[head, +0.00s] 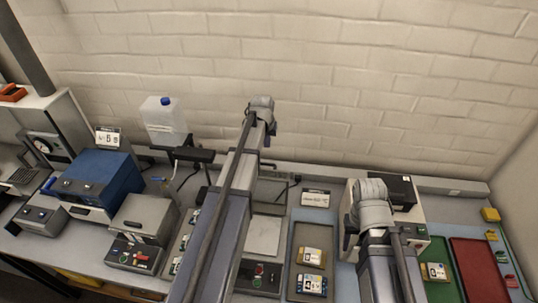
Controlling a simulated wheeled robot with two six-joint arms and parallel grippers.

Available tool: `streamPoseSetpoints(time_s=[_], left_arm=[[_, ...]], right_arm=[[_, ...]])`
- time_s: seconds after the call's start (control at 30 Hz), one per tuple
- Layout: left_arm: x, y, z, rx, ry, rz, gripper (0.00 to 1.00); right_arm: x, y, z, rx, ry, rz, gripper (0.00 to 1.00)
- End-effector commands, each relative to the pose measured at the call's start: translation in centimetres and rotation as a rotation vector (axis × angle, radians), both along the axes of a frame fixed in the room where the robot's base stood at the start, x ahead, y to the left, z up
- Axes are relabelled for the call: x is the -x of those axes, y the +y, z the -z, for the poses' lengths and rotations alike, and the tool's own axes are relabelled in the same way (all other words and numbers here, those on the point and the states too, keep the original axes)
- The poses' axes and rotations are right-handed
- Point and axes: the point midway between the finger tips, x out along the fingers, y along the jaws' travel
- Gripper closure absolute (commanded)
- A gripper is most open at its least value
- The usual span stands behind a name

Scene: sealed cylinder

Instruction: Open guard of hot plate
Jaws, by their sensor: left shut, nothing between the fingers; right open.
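A flat light-grey plate (263,237), which looks like the hot plate, lies in the middle of the bench.
A grey lidded box (143,218), a blue device (95,180) and a white bottle (163,121) stand at left. A small display (317,199) is behind a tray (312,257) holding labelled items. A red mat (478,268) lies at right. The brick wall closes the back.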

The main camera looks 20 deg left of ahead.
Motion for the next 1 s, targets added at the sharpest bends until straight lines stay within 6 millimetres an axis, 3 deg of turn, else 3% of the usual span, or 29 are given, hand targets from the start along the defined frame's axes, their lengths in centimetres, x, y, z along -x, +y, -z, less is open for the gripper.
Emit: streamPoseSetpoints(time_s=[0.37,1.0], left_arm=[[-0.4,0.1,1.8,0.000,0.000,0.000,1.00],[-2.9,0.7,9.9,0.000,0.000,0.000,1.00]], right_arm=[[0.0,0.0,1.7,0.001,0.001,-0.009,0.50],[-0.1,0.0,9.9,0.000,-0.002,-0.020,0.50]])
